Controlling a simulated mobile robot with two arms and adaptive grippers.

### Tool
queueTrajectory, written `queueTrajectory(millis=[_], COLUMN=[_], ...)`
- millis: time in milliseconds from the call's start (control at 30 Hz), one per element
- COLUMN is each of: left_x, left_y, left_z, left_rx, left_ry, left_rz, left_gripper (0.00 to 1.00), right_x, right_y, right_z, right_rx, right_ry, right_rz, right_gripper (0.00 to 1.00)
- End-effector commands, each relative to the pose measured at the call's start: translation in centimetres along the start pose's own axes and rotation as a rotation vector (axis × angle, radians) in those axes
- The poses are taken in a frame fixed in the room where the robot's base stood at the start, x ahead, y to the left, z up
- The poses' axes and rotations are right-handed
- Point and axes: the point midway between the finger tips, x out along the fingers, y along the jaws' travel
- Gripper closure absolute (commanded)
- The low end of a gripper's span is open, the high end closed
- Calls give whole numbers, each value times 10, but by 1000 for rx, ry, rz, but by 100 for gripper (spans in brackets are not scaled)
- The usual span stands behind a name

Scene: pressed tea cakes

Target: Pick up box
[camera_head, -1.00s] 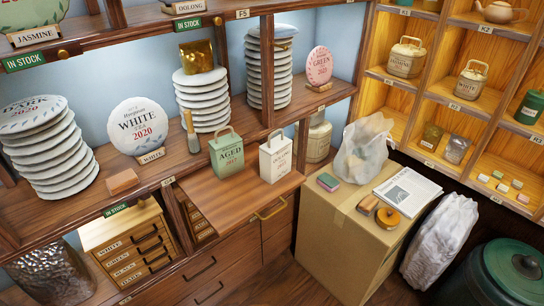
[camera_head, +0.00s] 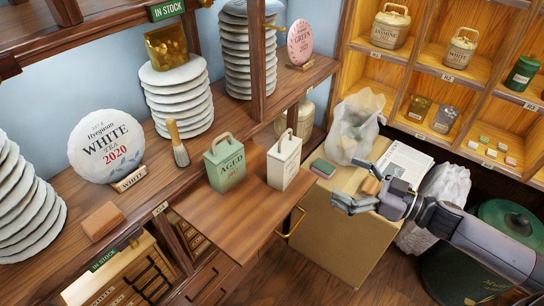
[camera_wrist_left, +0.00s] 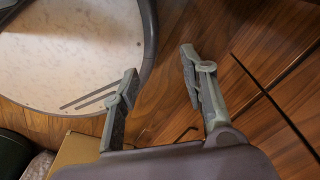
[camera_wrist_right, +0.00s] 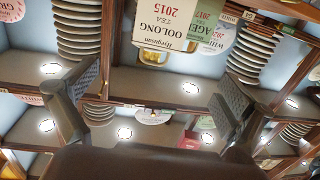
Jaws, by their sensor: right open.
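A green handled box (camera_head: 225,165) marked AGED and a white handled box (camera_head: 284,162) stand upright side by side on the pulled-out wooden board (camera_head: 235,215). My right gripper (camera_head: 338,203) is open and empty, to the right of the white box and apart from it, over the cardboard carton. In the right wrist view the white box (camera_wrist_right: 166,30) reads OOLONG TEA 2015 upside down, beside the green box (camera_wrist_right: 207,38), beyond the spread fingers.
The cardboard carton (camera_head: 345,245) bears a plastic bag (camera_head: 355,128), a green-and-pink sponge (camera_head: 323,168) and a newspaper (camera_head: 408,160). A brush (camera_head: 178,145) and stacked tea cakes (camera_head: 180,100) stand left of the boxes. A green bin (camera_head: 510,218) stands at the right.

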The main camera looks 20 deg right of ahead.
Motion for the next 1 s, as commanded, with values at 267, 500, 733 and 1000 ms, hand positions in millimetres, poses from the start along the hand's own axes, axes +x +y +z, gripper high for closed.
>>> queueTrajectory(millis=[267, 500, 733, 1000], left_x=[-7, -17, -28, -36], left_y=[13, 10, 5, 4], left_z=[11, 8, 0, -1], left_rx=[-3, -1, 1, -1], left_ry=[-18, -15, -4, -3], left_rz=[16, 13, 7, 6], left_gripper=[60, 60, 60, 60], right_x=[35, 73, 108, 129], right_y=[1, 2, 2, 2], right_z=[-3, -4, -3, -1], right_rx=[-1, -3, -2, 1], right_ry=[5, 5, 2, 2], right_rz=[2, 3, 5, 4], right_gripper=[2, 2, 2, 2])
